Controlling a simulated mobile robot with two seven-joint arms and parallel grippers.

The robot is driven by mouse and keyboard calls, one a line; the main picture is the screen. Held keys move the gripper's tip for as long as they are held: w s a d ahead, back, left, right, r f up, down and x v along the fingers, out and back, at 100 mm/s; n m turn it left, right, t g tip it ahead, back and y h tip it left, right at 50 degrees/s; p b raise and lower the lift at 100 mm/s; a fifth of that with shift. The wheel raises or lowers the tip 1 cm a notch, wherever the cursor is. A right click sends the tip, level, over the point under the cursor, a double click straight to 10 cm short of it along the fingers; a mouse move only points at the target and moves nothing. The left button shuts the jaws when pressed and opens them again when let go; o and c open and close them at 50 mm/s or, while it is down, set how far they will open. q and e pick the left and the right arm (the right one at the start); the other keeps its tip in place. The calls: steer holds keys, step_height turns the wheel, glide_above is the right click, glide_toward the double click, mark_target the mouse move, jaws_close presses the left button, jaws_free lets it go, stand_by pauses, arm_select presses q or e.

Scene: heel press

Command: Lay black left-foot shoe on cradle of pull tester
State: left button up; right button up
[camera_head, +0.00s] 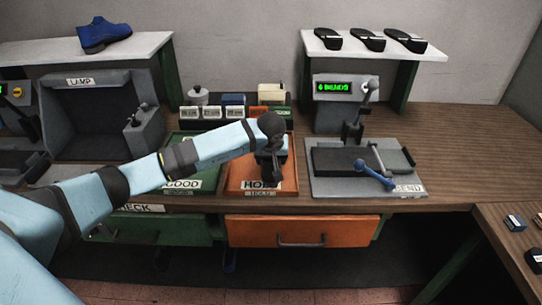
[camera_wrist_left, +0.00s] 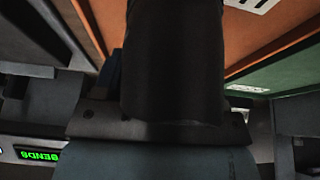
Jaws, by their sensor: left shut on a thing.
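My left gripper (camera_head: 270,172) hangs over the orange HOLD tray (camera_head: 237,176), pointing down. It is shut on a dark thing, most likely the black shoe, though the arm end hides most of it. In the left wrist view a broad, smooth black shape (camera_wrist_left: 175,65) fills the middle, in front of the gripper base. I cannot tell which foot it is for. A grey machine with a yellow and green panel (camera_head: 17,92) is cut off at the left edge; I cannot tell whether it is the pull tester. My right gripper is not in view.
The bend tester (camera_head: 337,89), with its grey base plate and blue lever (camera_head: 375,174), stands right of the tray. The green GOOD tray (camera_head: 205,184) lies left, beside the lamp box (camera_head: 92,118). Several black soles or shoes (camera_head: 368,40) and a blue boot (camera_head: 102,34) sit on shelves.

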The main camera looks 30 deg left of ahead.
arm_select(q)
steer(key=shift+f+b, duration=0.35)
steer(key=shift+f, duration=0.05)
stand_by(0.6)
steer(key=o, duration=1.1)
steer(key=v, duration=1.4)
